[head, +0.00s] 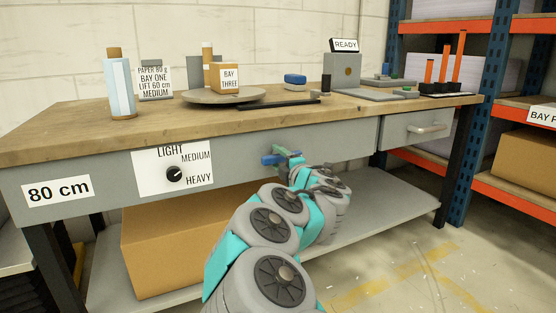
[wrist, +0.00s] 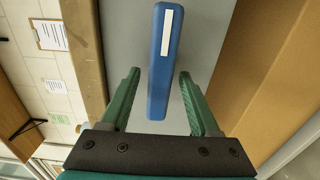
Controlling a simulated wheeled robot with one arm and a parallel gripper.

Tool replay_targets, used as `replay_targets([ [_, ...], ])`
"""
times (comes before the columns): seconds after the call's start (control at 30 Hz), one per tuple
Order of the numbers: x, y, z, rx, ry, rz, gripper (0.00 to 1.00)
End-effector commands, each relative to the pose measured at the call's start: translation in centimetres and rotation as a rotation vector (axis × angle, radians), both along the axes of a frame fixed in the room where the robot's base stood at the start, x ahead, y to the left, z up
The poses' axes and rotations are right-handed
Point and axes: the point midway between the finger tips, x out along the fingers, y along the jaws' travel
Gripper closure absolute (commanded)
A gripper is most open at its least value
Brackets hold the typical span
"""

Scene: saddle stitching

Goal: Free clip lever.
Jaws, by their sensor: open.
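A blue lever (wrist: 165,60) with a white strip on its face projects from the grey front panel of the bench; I take it to be the clip lever. In the head view the lever (head: 268,160) is small and partly hidden by my gripper. My gripper (wrist: 159,74) has two green fingers, spread apart, one on each side of the lever. A gap shows between the lever and each finger, so it is not gripped. In the head view my gripper (head: 286,158) is at the bench front. What the lever fastens to is hidden.
The bench (head: 60,140) carries a bottle (head: 118,88), a round plate (head: 190,98), a blue object (head: 295,80) and a READY unit (head: 343,72). A dial (head: 174,174) is on the front panel. A cardboard box (head: 150,245) stands below, and a drawer handle (head: 428,128) is right.

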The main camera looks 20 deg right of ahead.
Motion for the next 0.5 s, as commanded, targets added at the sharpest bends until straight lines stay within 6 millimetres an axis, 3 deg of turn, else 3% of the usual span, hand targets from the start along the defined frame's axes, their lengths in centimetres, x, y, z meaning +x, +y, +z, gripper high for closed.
replay_targets([
  [0.17, -1.3, -0.1, 0.0, 0.0, 0.002, -0.004, 0.38],
  [0.5, -6.0, -0.2, 0.1, -0.002, -0.001, -0.001, 0.38],
])
